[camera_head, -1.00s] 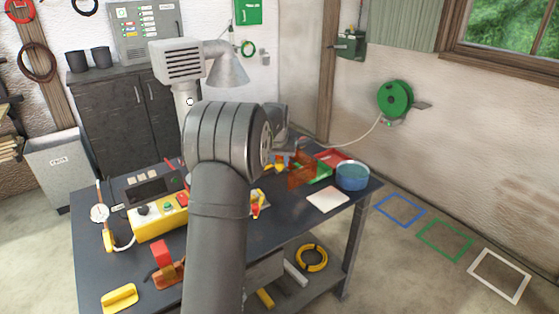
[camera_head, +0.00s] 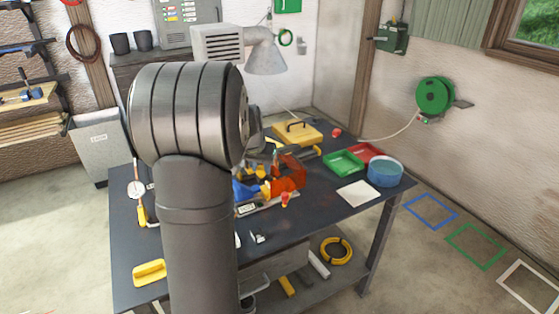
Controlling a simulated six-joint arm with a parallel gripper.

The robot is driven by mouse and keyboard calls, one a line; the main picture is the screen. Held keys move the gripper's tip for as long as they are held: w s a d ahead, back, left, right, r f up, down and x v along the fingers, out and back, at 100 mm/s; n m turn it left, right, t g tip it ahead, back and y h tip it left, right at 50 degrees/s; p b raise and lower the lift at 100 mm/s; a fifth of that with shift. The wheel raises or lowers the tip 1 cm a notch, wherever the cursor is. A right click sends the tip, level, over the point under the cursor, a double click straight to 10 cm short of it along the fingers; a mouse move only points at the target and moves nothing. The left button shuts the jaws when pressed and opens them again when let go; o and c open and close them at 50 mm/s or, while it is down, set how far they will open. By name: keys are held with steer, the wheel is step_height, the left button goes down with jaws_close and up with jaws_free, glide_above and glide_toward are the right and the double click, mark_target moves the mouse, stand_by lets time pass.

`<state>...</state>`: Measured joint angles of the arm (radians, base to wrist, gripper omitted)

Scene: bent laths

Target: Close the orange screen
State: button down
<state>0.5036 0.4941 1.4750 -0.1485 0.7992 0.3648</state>
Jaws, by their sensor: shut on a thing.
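The orange screen (camera_head: 289,174), a see-through panel, stands on the workbench right of my arm. It is beside a yellow and blue device (camera_head: 248,187), which my arm partly hides. My gripper (camera_head: 274,154) is small and mostly hidden behind my wrist and forearm. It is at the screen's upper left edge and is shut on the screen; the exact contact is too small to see.
Behind the screen lies a yellow case with a black handle (camera_head: 297,134). A small red knob (camera_head: 285,198) is in front.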

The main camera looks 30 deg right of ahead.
steer(key=shift+a, duration=1.3)
steer(key=c, duration=1.1)
jaws_free()
steer(key=shift+a, duration=0.15)
steer(key=v, duration=1.7)
steer(key=shift+r, duration=0.2)
steer(key=shift+f, duration=0.1)
